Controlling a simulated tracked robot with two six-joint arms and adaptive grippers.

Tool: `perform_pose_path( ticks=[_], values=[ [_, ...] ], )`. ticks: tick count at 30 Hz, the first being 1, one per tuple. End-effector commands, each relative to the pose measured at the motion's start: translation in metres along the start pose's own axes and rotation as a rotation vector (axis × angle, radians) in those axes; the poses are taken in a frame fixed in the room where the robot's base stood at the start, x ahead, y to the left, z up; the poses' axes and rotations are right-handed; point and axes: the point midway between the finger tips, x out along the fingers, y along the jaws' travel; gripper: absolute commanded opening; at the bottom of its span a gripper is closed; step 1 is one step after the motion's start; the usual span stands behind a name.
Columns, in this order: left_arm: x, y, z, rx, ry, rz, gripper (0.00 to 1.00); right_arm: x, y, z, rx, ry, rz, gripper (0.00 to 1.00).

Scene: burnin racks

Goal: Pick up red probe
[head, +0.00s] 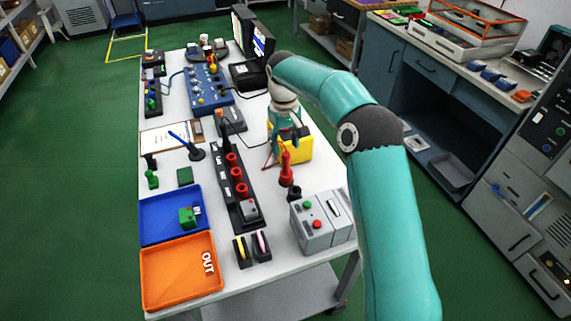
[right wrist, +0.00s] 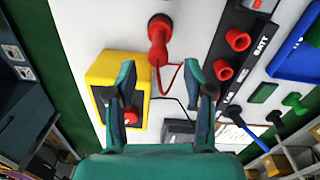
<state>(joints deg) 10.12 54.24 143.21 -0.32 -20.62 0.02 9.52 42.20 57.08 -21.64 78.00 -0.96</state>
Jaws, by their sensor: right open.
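The red probe (head: 286,169) stands upright on a dark round base on the white table, just right of the black socket strip. In the right wrist view the red probe (right wrist: 157,42) lies ahead of the fingertips, roughly midway between them, with a thin red lead looping from it. My right gripper (head: 284,135) is above the table, behind the probe in the head view and over the front of the yellow unit. In the right wrist view my right gripper (right wrist: 162,78) is open with nothing between its fingers. My left gripper is not in view.
The yellow unit (head: 296,151) is close to the probe and my fingers. The black strip (head: 244,211) with red sockets stands to the left. A grey box (head: 321,222) with red and green buttons is in front. Blue (head: 160,235) and orange (head: 165,292) trays lie at left.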

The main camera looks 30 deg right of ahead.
Motion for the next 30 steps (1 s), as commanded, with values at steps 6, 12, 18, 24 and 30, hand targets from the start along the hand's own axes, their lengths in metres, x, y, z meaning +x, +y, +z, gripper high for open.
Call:
perform_pose_path(
  ticks=[6,12,18,24,30],
  values=[
    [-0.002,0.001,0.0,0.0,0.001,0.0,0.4,0.033,-0.001,0.0,-0.001,-0.003,-0.001,0.52],
    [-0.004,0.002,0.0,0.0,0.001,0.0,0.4,0.043,-0.001,0.0,-0.001,-0.002,-0.001,0.52],
    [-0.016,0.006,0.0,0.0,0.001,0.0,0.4,0.068,0.001,-0.002,-0.002,-0.005,-0.001,0.52],
    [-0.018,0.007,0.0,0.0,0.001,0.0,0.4,0.09,0.001,-0.003,-0.003,-0.001,0.0,0.52],
    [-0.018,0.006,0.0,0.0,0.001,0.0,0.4,0.092,0.001,-0.003,-0.002,0.0,0.0,0.52]
  ],
)
